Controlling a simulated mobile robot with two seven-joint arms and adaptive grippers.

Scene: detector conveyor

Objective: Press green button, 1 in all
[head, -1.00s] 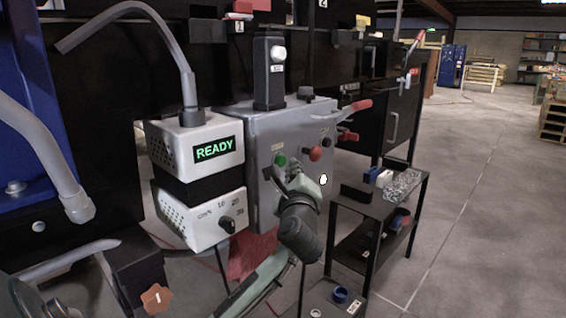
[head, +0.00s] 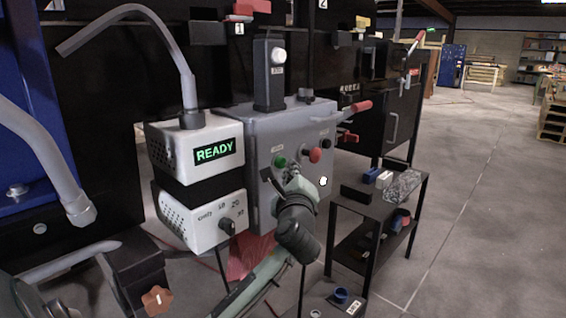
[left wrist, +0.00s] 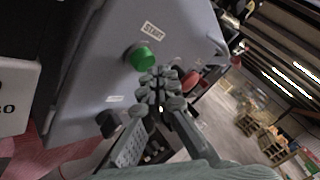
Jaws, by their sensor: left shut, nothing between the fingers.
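The green button (head: 280,161) is on the front of a grey control box (head: 262,200), to the left of a red knob (head: 315,155). In the left wrist view the green button (left wrist: 150,57) stands out from the panel below a white label. My left gripper (head: 292,178) is just below and right of the button in the head view. In the left wrist view its closed fingertips (left wrist: 160,75) are close beside the button's lower right; whether they touch it I cannot tell. The fingers are shut and empty. My right gripper is not in view.
A white unit (head: 195,150) with a READY display stands left of the box, with a dial unit (head: 215,215) below. A black rack (head: 375,208) with small parts stands to the right. Red-handled levers (head: 358,106) stick out behind. Open floor (head: 470,200) lies further right.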

